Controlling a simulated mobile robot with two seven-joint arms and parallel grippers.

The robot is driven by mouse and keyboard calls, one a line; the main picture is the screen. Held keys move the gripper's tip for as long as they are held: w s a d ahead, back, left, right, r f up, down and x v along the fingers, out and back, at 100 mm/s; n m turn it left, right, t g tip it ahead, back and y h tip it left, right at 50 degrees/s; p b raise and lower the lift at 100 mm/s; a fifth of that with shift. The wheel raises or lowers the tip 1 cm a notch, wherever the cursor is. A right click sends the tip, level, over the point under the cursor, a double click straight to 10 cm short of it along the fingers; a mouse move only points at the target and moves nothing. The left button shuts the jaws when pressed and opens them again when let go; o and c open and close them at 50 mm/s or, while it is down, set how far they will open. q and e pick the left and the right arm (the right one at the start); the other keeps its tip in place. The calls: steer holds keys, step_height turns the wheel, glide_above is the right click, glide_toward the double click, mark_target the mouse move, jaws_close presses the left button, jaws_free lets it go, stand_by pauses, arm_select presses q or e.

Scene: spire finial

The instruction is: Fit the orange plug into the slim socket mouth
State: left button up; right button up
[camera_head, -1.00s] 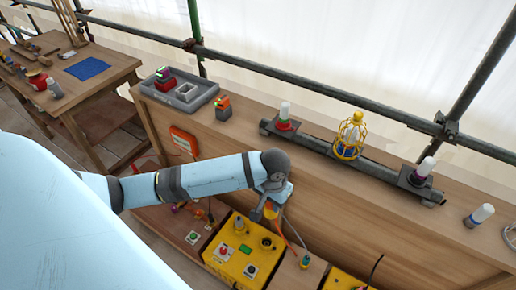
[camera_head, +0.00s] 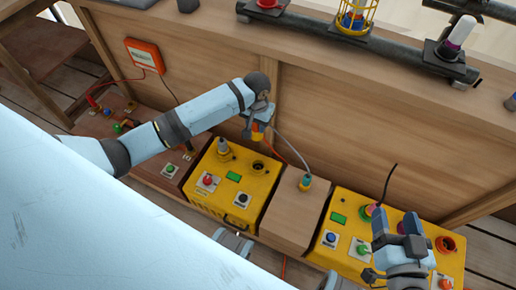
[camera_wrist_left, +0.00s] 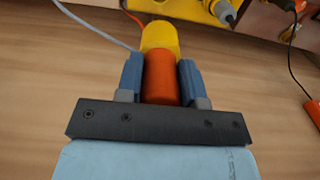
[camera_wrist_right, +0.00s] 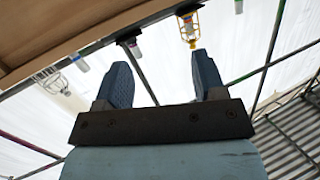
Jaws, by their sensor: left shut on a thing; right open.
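My left gripper (camera_head: 258,128) is shut on the orange plug (camera_wrist_left: 160,78), which has a yellow front part and a thin grey cable near it. In the head view the plug (camera_head: 257,134) hangs in front of the wooden panel, above and apart from the left yellow box (camera_head: 228,205). That box has an open round socket with a dark mouth (camera_head: 258,166). A wider orange-rimmed socket (camera_head: 445,245) is on the right yellow box (camera_head: 340,245). I cannot tell for certain which mouth is the slim one. My right gripper (camera_head: 396,225) is open and empty, over the right box.
A grey plug (camera_head: 222,147) stands in the left box. A wooden block (camera_head: 290,215) with a teal-topped connector (camera_head: 306,182) sits between the boxes. A black cable (camera_head: 388,182) rises by the right box. An orange wall box (camera_head: 144,56) hangs at the left.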

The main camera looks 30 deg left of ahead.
arm_select(q)
steer(key=f+b, duration=0.1)
steer(key=f, duration=0.1)
steer(key=w+f+b, duration=0.1)
steer(key=f, duration=0.1)
steer(key=f+b, duration=0.1)
steer(key=f, duration=0.1)
steer(key=shift+w+a+f+b, duration=0.1)
steer(key=shift+w+a+b, duration=0.1)
steer(key=shift+w+b, duration=0.15)
step_height(320, 180, down, 20)
steer(key=b, duration=0.9)
arm_select(e)
steer(key=a+f+y, duration=0.2)
steer(key=f, duration=0.1)
steer(key=a+f+n, duration=0.1)
steer(key=f, duration=0.1)
steer(key=shift+s+y, duration=0.1)
steer(key=shift+y, duration=0.3)
arm_select(q)
steer(key=o, duration=1)
steer(key=shift+f, duration=0.1)
arm_select(e)
steer(key=shift+f, duration=0.1)
